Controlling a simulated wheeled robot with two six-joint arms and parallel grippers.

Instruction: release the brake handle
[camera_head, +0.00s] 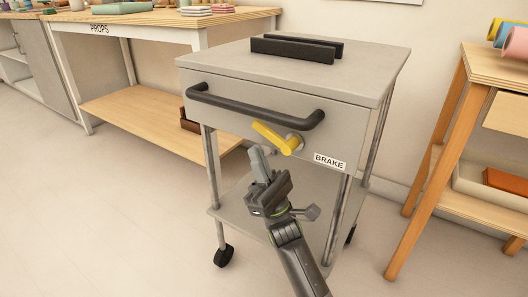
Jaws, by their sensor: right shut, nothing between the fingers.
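The yellow brake handle (275,138) is on the front face of the grey cart (228,99), beside the white BRAKE label (329,161). It slants up to the left from a round pivot, below the dark push bar (252,107). My right gripper (258,160) is shut and empty, just below and left of the handle. It appears apart from the handle, though the exact depth gap is hard to tell. My left gripper is not in view.
Black rails (296,48) lie on the cart's top. A wooden PROPS table (150,30) stands behind to the left. A wooden shelf (468,140) with rolled items stands close on the right. The floor (120,220) at the front left is clear.

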